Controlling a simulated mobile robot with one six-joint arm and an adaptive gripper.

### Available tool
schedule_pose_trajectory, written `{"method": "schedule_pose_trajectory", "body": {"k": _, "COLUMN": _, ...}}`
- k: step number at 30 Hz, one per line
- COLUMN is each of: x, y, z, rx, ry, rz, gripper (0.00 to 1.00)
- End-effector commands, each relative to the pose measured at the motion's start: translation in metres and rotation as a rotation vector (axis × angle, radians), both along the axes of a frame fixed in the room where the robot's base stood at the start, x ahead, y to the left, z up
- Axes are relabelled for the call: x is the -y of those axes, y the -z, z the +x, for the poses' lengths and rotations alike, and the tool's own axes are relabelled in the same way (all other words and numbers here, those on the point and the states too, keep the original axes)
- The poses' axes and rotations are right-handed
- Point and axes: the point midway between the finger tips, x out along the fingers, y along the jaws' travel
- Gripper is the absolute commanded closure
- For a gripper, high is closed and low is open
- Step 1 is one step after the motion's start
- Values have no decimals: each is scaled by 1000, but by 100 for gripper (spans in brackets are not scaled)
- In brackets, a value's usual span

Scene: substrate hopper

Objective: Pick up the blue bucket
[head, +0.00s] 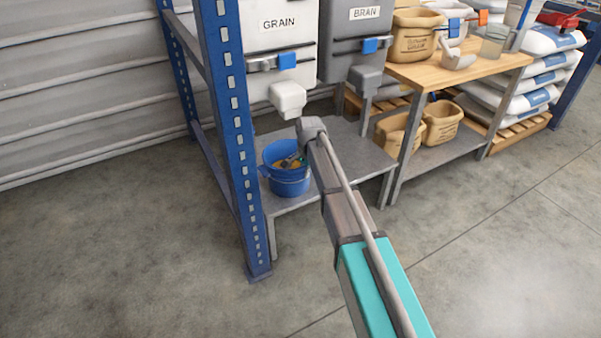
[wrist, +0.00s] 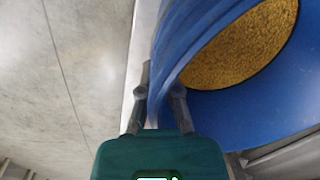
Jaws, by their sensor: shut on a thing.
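The blue bucket (head: 287,184) is upright at the left end of the low grey shelf (head: 340,160), below the hopper marked GRAIN (head: 277,30). It holds golden-brown grain. In the wrist view the bucket (wrist: 235,107) fills the right side, with the grain (wrist: 240,45) inside. My gripper (wrist: 160,92) is shut on its rim, one finger on each side of the wall. In the head view my gripper (head: 296,158) is small at the bucket's right rim, partly hidden by my arm. Any gap under the bucket is too small to tell.
A blue rack post (head: 232,130) stands close to the left of the bucket. The hopper's white spout (head: 288,100) hangs above it. The BRAN hopper (head: 360,40) and a wooden bench (head: 470,65) with tan buckets are to the right. The floor in front is clear.

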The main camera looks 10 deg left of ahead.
Motion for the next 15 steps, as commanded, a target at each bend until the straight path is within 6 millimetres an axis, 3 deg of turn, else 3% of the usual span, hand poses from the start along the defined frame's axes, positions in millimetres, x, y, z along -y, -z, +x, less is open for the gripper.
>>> {"method": "schedule_pose_trajectory", "body": {"k": 15, "x": 0, "y": -23, "z": 0, "rx": 1, "ry": 0, "rz": 1, "gripper": 100}}
